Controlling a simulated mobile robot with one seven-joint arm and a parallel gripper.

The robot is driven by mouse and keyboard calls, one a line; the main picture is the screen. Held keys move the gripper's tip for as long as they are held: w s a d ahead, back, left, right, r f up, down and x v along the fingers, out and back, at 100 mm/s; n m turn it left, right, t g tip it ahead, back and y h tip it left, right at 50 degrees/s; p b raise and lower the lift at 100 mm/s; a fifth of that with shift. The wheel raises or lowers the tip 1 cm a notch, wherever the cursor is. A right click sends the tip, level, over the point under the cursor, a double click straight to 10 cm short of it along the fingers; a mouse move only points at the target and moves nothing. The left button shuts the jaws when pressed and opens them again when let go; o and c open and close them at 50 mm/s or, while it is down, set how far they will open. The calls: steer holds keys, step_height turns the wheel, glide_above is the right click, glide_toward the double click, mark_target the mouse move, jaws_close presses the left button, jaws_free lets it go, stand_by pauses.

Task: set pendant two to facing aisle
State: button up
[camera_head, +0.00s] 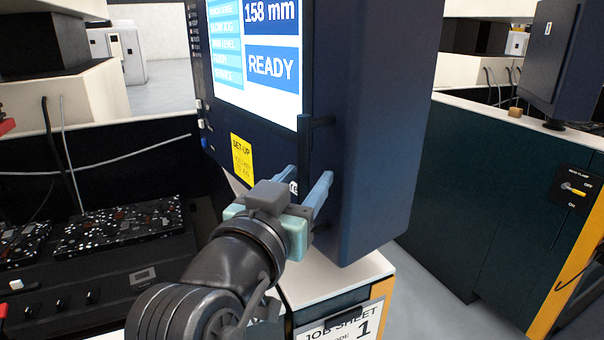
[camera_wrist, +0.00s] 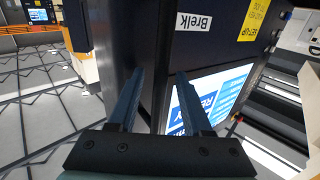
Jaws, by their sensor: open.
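A large dark-blue pendant (camera_head: 370,120) with a lit screen (camera_head: 258,50) reading "158 mm" and "READY" stands close in front of me. A dark vertical handle (camera_head: 304,150) runs along the edge between its screen face and its right side. My gripper (camera_head: 304,178) is open at the lower part of this handle, which appears to lie between the two blue fingers; contact cannot be told. No pendant number is readable.
A second dark pendant (camera_head: 553,60) stands on the green cabinet (camera_head: 490,190) at right, above a rotary switch (camera_head: 575,190). A job sheet marked 1 (camera_head: 335,328) hangs below the near pendant. A speckled machine bed (camera_head: 120,225) lies left. Grey floor (camera_head: 440,285) is clear between the cabinets.

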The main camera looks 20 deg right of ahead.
steer(key=shift+c, duration=0.2)
jaws_close()
stand_by(1.1)
